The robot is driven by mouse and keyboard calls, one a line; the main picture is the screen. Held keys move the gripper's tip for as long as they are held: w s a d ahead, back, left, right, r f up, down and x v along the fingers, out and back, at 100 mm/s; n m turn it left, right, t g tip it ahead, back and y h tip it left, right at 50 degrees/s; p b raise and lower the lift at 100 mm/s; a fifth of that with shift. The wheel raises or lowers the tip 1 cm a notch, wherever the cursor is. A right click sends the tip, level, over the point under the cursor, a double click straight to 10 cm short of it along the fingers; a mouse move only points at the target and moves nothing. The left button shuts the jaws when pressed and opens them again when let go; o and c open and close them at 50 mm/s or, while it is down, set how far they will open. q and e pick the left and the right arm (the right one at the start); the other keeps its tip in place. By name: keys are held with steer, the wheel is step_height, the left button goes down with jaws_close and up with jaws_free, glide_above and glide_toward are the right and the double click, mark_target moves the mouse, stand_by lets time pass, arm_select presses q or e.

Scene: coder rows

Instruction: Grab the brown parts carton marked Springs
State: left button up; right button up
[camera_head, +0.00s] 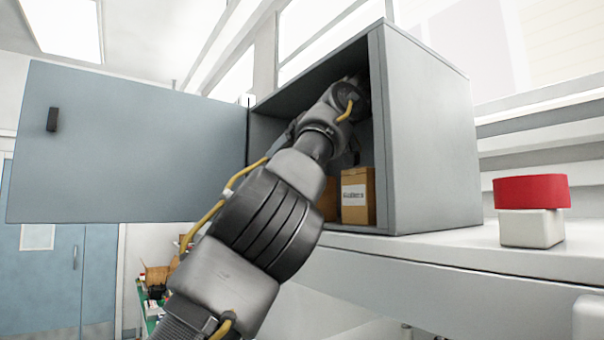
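An open grey cabinet (432,140) stands on a white counter. Inside, on its floor, a brown carton (357,213) with a white label stands at the right; the label's print is too blurred to read surely. Part of a second brown carton (329,200) shows to its left, mostly behind my arm, its label hidden. I cannot tell which carton is marked Springs. My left arm reaches up from the bottom left into the cabinet. Its dark gripper end (354,150) is in shadow above the labelled carton, and its fingers cannot be made out. My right gripper is out of view.
The cabinet's blue-grey door (130,150) is swung wide open to the left. A white block with a red top (532,192) stands on the counter (420,253) right of the cabinet. Cluttered boxes (157,277) lie far back at the lower left.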

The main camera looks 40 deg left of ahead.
arm_select(q)
steer(key=shift+n, duration=0.4)
steer(key=w+a+f, duration=0.4)
steer(key=shift+w+a+f, duration=0.15)
steer(key=shift+w+a, duration=0.05)
steer(key=shift+a, duration=0.2)
steer(key=shift+d, duration=0.15)
steer(key=shift+c, duration=0.3)
steer(key=shift+s+d, duration=0.1)
steer(key=shift+d, duration=0.05)
steer(key=c, duration=1.5)
